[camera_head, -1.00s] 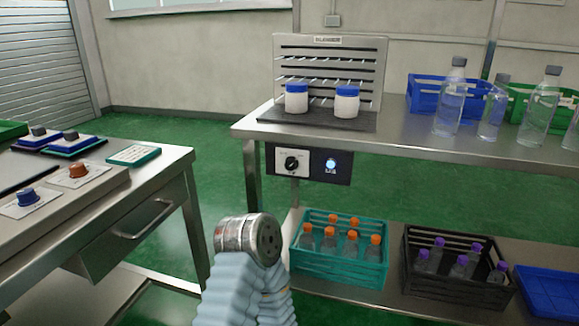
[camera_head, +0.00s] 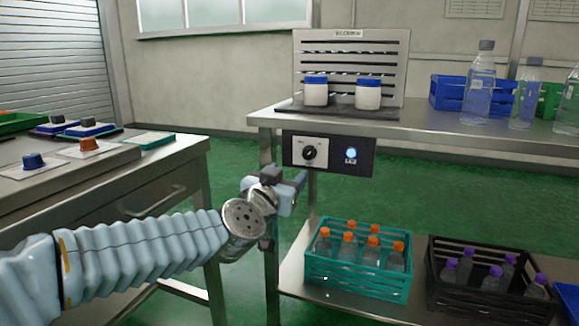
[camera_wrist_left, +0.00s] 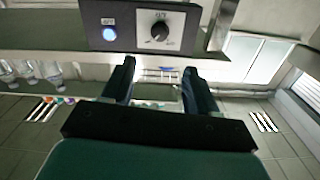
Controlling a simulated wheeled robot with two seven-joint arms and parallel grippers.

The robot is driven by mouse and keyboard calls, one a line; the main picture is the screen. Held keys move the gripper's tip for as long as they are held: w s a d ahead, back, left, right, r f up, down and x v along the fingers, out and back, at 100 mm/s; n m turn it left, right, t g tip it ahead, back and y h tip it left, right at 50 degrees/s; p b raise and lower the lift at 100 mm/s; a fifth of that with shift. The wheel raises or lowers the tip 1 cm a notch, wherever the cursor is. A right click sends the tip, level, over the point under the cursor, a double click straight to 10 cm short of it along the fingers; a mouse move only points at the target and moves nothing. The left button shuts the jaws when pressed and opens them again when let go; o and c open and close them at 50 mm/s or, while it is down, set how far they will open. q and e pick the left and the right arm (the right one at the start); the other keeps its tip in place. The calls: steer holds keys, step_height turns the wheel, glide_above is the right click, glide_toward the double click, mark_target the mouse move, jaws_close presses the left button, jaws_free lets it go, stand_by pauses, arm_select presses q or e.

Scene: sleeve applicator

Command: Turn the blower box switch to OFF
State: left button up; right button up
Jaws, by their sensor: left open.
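The blower box (camera_head: 328,155) is a dark panel under the front edge of the steel table. Its switch (camera_head: 309,152) is a black round knob on a white plate, left of a lit blue indicator (camera_head: 351,155). My left gripper (camera_head: 300,186) is below and slightly left of the box, apart from it. In the left wrist view the picture is turned over, and the open, empty fingers (camera_wrist_left: 158,72) point toward the knob (camera_wrist_left: 159,31), with the blue light (camera_wrist_left: 109,33) beside it. The exact pointer setting is too small to read. My right gripper is not in view.
The blower rack (camera_head: 349,65) with two blue-lidded white jars stands on the steel table (camera_head: 425,125). Bottles and crates stand to its right. Below are a teal crate (camera_head: 358,281) and a black crate (camera_head: 490,300). A bench (camera_head: 140,178) is on the left.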

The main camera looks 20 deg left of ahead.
mark_target(307, 155)
arm_select(q)
steer(key=w, duration=1.3)
steer(key=shift+w+d+b, duration=0.2)
steer(key=shift+w+b, duration=0.05)
steer(key=shift+b, duration=0.05)
steer(key=shift+f, duration=0.1)
steer(key=c, duration=1)
steer(key=shift+c, duration=0.2)
